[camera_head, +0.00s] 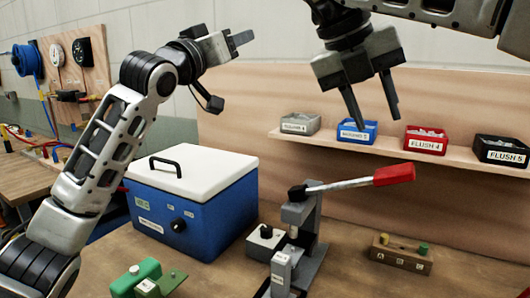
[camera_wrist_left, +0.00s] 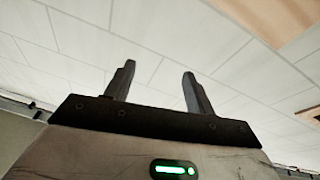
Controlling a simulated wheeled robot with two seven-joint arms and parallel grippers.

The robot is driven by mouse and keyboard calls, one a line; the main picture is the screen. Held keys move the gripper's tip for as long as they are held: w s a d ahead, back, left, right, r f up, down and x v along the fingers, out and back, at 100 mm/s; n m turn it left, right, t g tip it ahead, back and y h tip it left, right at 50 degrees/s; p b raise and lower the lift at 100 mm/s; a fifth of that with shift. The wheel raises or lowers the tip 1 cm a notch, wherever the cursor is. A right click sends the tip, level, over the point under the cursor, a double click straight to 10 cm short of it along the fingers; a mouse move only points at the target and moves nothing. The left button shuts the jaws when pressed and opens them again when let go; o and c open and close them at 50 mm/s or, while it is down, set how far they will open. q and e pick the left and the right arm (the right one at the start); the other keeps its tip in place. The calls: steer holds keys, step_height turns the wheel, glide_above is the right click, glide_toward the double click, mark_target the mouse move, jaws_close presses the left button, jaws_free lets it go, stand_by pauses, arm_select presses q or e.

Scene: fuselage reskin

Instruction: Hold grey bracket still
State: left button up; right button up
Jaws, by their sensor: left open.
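No part stands out surely as the grey bracket. A grey press (camera_head: 305,225) with a red-handled lever stands on the bench at centre, and a small grey upright block (camera_head: 281,274) is at its front. My left gripper (camera_head: 243,40) is raised high above the blue box, far from the press, its fingers pointing right. In the left wrist view its two fingers (camera_wrist_left: 158,88) are apart with nothing between them, against white panels. My right gripper (camera_head: 373,108) hangs above and behind the press, fingers down, apart and empty.
A blue box with a white lid (camera_head: 190,205) stands left of the press. A green clamp-like tool (camera_head: 145,280) lies at the front. A wooden block with pegs (camera_head: 401,254) sits at right. A shelf (camera_head: 380,144) holds several labelled bins. Bench right of the press is mostly clear.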

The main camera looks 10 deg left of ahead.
arm_select(q)
steer(key=s+d+f+m+g, duration=0.1)
steer(key=s+d+f+g, duration=0.2)
steer(key=d+f+g, duration=0.35)
steer(key=m+g+y, duration=0.1)
steer(key=g+y, duration=0.6)
steer(key=g, duration=0.2)
glide_toward(280, 279)
steer(key=shift+h, duration=0.3)
steer(key=x, duration=0.7)
steer(key=a+x, duration=0.1)
steer(key=x, duration=0.3)
steer(key=shift+w+d+f, duration=0.1)
steer(key=shift+w+f, duration=0.15)
steer(key=shift+w, duration=0.3)
